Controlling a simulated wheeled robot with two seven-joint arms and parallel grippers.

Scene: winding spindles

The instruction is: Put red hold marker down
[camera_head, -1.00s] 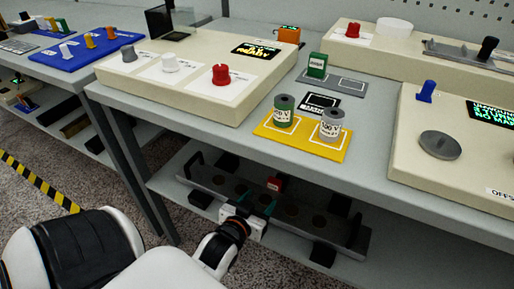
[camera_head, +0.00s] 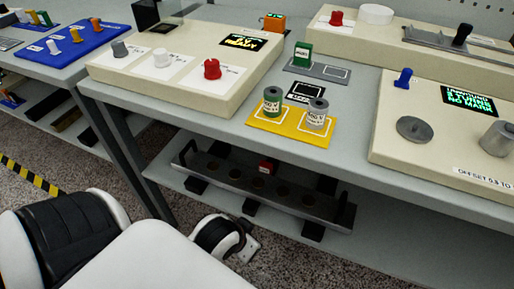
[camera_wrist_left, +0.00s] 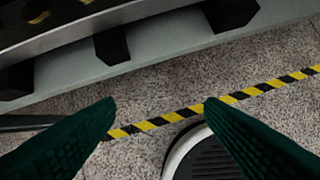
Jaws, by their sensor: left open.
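The red hold marker (camera_head: 266,166) is a small red block on the lower shelf, at the back edge of the dark rack. I cannot tell whether it stands on the rack or just behind it. My left gripper (camera_head: 248,247) is below and in front of the shelf in the head view, clear of the marker, its fingers mostly hidden by my arm. In the left wrist view its two dark green fingers (camera_wrist_left: 160,108) are spread with only floor between them. The marker does not show in that view. My right gripper is not in view.
The dark rack (camera_head: 318,203) with several round holes fills much of the lower shelf (camera_head: 165,172). Above, the bench carries a yellow tray (camera_head: 275,127) with a green and a grey spool, and a green marker (camera_head: 302,55). Striped tape (camera_wrist_left: 165,118) crosses the floor.

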